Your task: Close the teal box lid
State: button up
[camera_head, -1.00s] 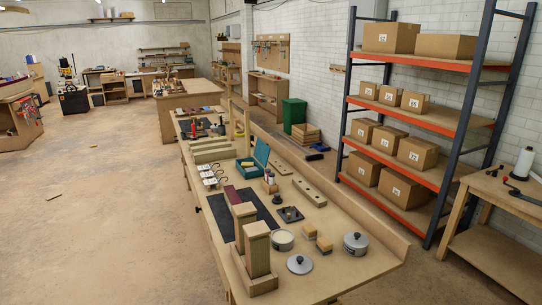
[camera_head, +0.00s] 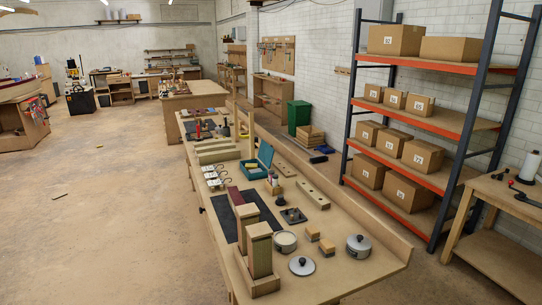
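The teal box (camera_head: 254,170) stands on the long workbench, around the middle of its length. Its lid (camera_head: 265,154) is up, raised on the box's right side, and the inside of the box is partly visible with something yellowish in it. My gripper is not in view.
The long workbench (camera_head: 345,233) carries wooden blocks (camera_head: 259,250), a dark mat (camera_head: 225,217), a lidded metal pot (camera_head: 358,246), an open tin (camera_head: 285,241) and a loose lid (camera_head: 301,265). Shelving with cartons (camera_head: 408,190) stands to the right.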

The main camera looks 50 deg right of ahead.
aim_at(265, 154)
jog(key=z, duration=4.3)
jog(key=i, duration=0.1)
jog(key=u, duration=2.75)
jog(key=k, duration=0.25)
jog(key=z, duration=1.7)
jog(key=i, duration=1.2)
jog(key=z, duration=0.05)
